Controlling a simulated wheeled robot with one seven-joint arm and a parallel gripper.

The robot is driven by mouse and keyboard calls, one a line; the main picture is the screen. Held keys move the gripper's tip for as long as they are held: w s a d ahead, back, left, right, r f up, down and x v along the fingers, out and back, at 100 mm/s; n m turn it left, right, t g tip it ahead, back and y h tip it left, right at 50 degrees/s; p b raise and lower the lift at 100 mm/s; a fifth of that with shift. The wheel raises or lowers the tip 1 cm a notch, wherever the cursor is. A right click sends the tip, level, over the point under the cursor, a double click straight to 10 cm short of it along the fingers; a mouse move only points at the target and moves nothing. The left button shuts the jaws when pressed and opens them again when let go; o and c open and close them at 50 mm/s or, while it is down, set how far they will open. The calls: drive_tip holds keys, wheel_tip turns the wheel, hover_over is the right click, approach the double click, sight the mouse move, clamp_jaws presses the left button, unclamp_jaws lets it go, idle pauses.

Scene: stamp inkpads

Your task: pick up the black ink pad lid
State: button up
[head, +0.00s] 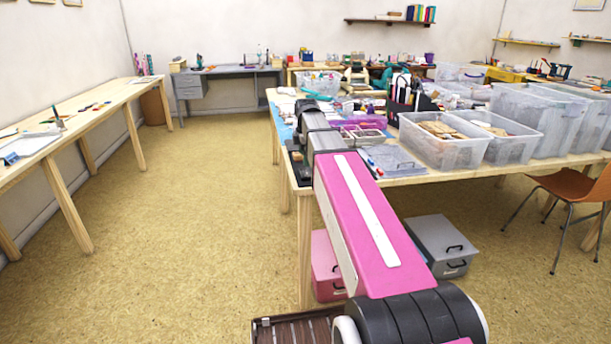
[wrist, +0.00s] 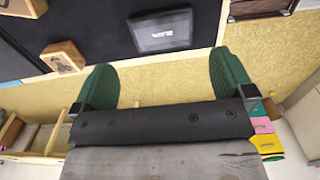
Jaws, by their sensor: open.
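In the wrist view, a dark rectangular lid (wrist: 162,31) with a pale printed label lies on a black surface (wrist: 97,22) near the table's edge. I take it for the black ink pad lid; the label is too small to read surely. My gripper (wrist: 164,78) has two green fingers spread wide apart with nothing between them. The lid is beyond the fingertips, roughly centred between them and not touched. In the head view my own arm reaches to the near left end of the table, and I cannot make out the lid there.
Wooden stamp blocks (wrist: 63,57) lie left of the lid, and a wooden-edged item (wrist: 262,8) lies at upper right. In the head view, clear bins (head: 440,150) crowd the table's right side. A grey box (head: 440,243) and pink box (head: 325,262) stand underneath. Floor on the left is free.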

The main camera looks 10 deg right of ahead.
sight(305, 172)
drive_tip(key=shift+s+a+f, duration=0.1)
drive_tip(key=shift+f, duration=1.55)
drive_tip(key=shift+s+a+f, duration=0.1)
drive_tip(key=shift+f, duration=1.5)
drive_tip(key=shift+c, duration=0.3)
drive_tip(key=c, duration=0.7)
